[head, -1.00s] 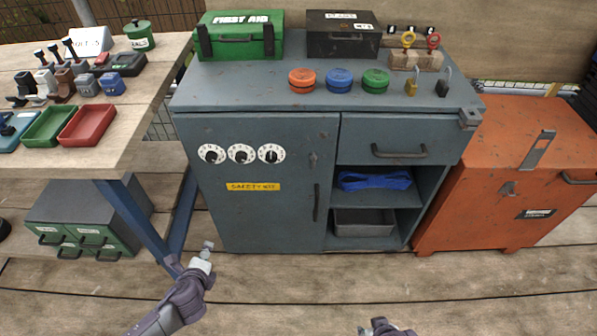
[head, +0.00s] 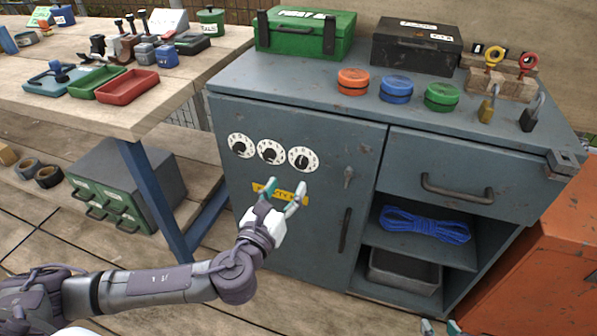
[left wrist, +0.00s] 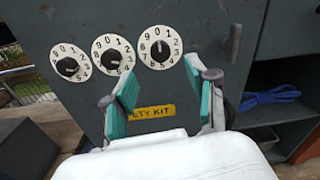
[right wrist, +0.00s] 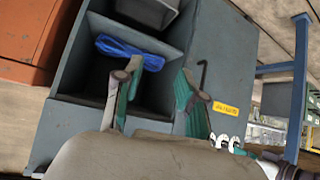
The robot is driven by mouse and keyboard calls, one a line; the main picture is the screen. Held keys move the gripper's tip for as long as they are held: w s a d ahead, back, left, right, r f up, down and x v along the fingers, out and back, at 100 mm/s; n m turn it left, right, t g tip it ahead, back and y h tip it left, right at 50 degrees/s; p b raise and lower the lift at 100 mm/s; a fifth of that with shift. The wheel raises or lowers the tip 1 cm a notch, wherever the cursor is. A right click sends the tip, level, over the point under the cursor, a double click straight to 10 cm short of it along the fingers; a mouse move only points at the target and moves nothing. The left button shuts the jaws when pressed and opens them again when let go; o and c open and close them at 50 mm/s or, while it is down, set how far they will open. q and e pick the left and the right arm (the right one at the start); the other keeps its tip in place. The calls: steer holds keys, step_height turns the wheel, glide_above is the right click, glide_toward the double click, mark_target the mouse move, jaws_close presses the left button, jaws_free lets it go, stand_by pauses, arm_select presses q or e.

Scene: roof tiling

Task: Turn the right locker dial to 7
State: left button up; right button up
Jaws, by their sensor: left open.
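The right dial (head: 303,159) is the rightmost of three white numbered dials on the grey locker door (head: 325,225). In the left wrist view the right dial (left wrist: 160,47) has a black knob standing about upright, with the 0 near the top; its exact setting is too small to read. My left gripper (head: 284,198) is open and empty, just below the dials, in front of the yellow label. In the left wrist view its fingers (left wrist: 160,88) are spread below the right dial, apart from it. My right gripper (head: 440,328) is at the bottom edge; its fingers (right wrist: 158,80) are spread and empty.
The middle dial (head: 270,151) and left dial (head: 241,145) sit close beside the right one. The wooden workbench (head: 170,105) stands left; an orange chest (head: 545,275) stands right.

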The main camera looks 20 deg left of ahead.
mark_target(300, 165)
arm_select(q)
steer(key=w, duration=0.3)
steer(key=w+b, duration=0.1)
steer(key=w, duration=0.2)
steer(key=shift+d, duration=0.2)
steer(key=shift+w, duration=0.45)
arm_select(e)
steer(key=shift+w+a+r+t+y, duration=0.15)
steer(key=shift+w+a+r+t, duration=0.1)
steer(key=shift+w+r+t, duration=0.35)
steer(key=shift+w+a+r+t+y, duration=0.25)
steer(key=shift+w+r+t, duration=0.2)
steer(key=shift+w+r, duration=0.25)
steer(key=shift+w+a+r+t+y, duration=0.1)
steer(key=shift+w+a+r+t, duration=0.2)
steer(key=shift+w+r+t, duration=0.35)
steer(key=shift+s, duration=0.15)
arm_select(q)
jaws_close()
